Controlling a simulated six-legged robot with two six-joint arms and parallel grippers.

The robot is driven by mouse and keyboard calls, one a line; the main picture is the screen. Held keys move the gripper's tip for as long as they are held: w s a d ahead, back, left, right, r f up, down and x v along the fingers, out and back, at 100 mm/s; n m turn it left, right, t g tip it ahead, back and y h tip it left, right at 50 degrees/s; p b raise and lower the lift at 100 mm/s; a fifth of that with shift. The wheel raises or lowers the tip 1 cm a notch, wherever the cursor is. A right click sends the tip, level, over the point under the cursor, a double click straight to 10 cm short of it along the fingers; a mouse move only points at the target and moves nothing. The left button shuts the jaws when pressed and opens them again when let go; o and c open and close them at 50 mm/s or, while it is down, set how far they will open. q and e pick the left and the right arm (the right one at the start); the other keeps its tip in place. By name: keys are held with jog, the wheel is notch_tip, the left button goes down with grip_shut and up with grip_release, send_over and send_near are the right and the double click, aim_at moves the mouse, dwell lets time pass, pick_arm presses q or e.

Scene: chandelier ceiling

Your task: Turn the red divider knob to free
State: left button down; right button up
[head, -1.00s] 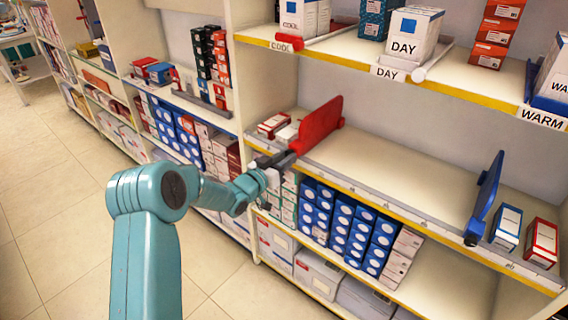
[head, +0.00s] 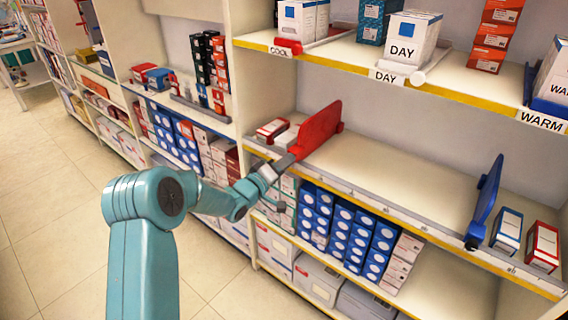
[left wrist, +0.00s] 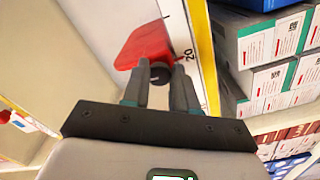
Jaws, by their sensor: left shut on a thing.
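The red divider (head: 318,130) stands upright on the middle shelf, near its left end, and also shows in the left wrist view (left wrist: 147,43). Its dark round knob (left wrist: 160,73) is at the shelf's front edge, with a pale line on its face. My left gripper (left wrist: 160,88) is shut on the knob, one finger on each side. In the head view the left gripper (head: 282,163) hides the knob. My right gripper is in neither view.
A blue divider (head: 486,200) stands farther right on the same shelf, with bare shelf (head: 400,185) between. Small boxes (head: 273,129) sit left of the red divider. The DAY box (head: 411,38) is on the shelf above.

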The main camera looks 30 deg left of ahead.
pick_arm(q)
jog(key=shift+n, duration=0.8)
jog(key=c, duration=0.9)
grip_release()
jog(key=shift+s, duration=0.1)
jog(key=s, duration=1)
jog(key=s+a, duration=0.1)
jog(key=s, duration=0.5)
jog(key=shift+a, duration=0.1)
